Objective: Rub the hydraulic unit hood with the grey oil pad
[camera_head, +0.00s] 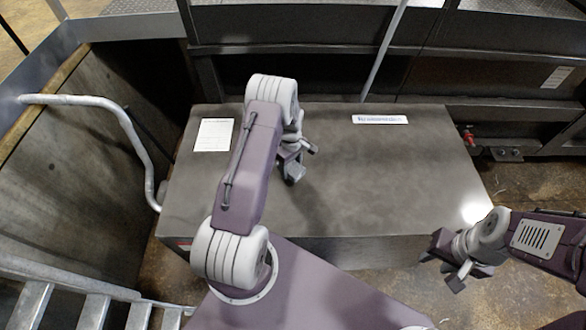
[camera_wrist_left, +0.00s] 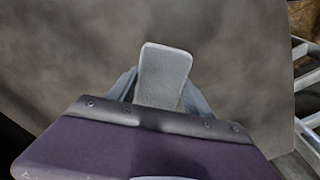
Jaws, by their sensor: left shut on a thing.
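The hydraulic unit hood (camera_head: 400,170) is a broad dark grey metal top in the middle of the head view. It also fills most of the left wrist view (camera_wrist_left: 60,50). My left gripper (camera_head: 292,172) is over the left-middle part of the hood. In the left wrist view my left gripper (camera_wrist_left: 160,95) is shut on the grey oil pad (camera_wrist_left: 165,68), a small light grey rounded rectangle sticking out ahead. I cannot tell whether the pad touches the hood. My right gripper (camera_head: 455,272) is beyond the hood's front right corner, with its fingers apart and nothing seen between them.
A white paper label (camera_head: 214,135) and a name strip (camera_head: 380,119) lie on the hood. A curved metal handrail (camera_head: 110,105) stands at the left, and metal steps (camera_head: 65,305) at the lower left. Red fittings (camera_head: 469,136) sit behind the right edge.

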